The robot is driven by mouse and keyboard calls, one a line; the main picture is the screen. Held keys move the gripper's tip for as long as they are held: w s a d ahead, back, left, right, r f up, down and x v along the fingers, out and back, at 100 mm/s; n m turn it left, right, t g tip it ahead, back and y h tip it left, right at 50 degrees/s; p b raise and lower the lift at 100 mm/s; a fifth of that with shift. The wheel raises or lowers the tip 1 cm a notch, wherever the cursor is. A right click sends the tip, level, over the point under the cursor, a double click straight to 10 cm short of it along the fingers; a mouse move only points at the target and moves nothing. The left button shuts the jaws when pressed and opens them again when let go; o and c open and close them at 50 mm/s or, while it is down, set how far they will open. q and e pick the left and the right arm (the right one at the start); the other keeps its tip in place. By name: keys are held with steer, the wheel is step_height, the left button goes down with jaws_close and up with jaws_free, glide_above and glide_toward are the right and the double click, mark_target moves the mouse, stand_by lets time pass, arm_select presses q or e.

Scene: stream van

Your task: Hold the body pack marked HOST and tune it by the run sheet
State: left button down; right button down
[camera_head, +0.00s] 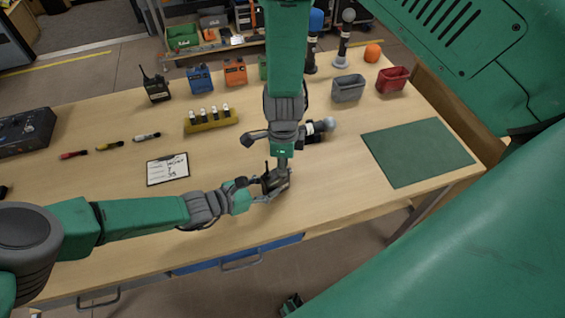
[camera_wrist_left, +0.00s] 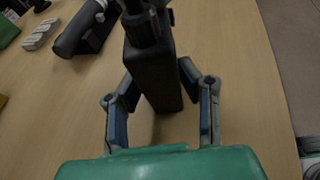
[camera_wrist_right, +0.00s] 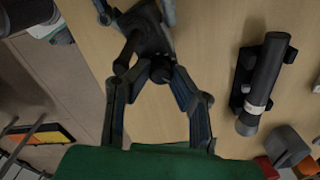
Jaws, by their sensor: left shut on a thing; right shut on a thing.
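A black body pack (camera_head: 273,181) is held above the front middle of the table. No HOST marking can be read on it. My left gripper (camera_head: 262,186) is shut on its body from the left; the pack (camera_wrist_left: 153,80) stands between the fingers in the left wrist view. My right gripper (camera_head: 280,168) reaches down from above, and in the right wrist view its fingertips (camera_wrist_right: 160,75) close at a small dark knob on the pack's top (camera_wrist_right: 148,40). The knob's setting cannot be read. The run sheet (camera_head: 167,169) lies on the table at left, its handwriting too small to read.
A microphone on a dark holder (camera_wrist_right: 262,80) lies just right of my right gripper. A green mat (camera_head: 418,152), a grey bin (camera_head: 348,89) and a red bin (camera_head: 392,80) are at right.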

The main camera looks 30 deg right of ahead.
steer(key=c, duration=1.7)
jaws_free()
steer(key=shift+r, duration=3)
steer(key=n, duration=0.3)
steer(key=shift+w+f+n, duration=0.1)
steer(key=shift+w+n, duration=0.05)
steer(key=shift+n, duration=0.95)
steer(key=shift+f, duration=3)
steer(key=n, duration=0.4)
steer(key=shift+r+n, duration=0.1)
steer(key=shift+n, duration=0.3)
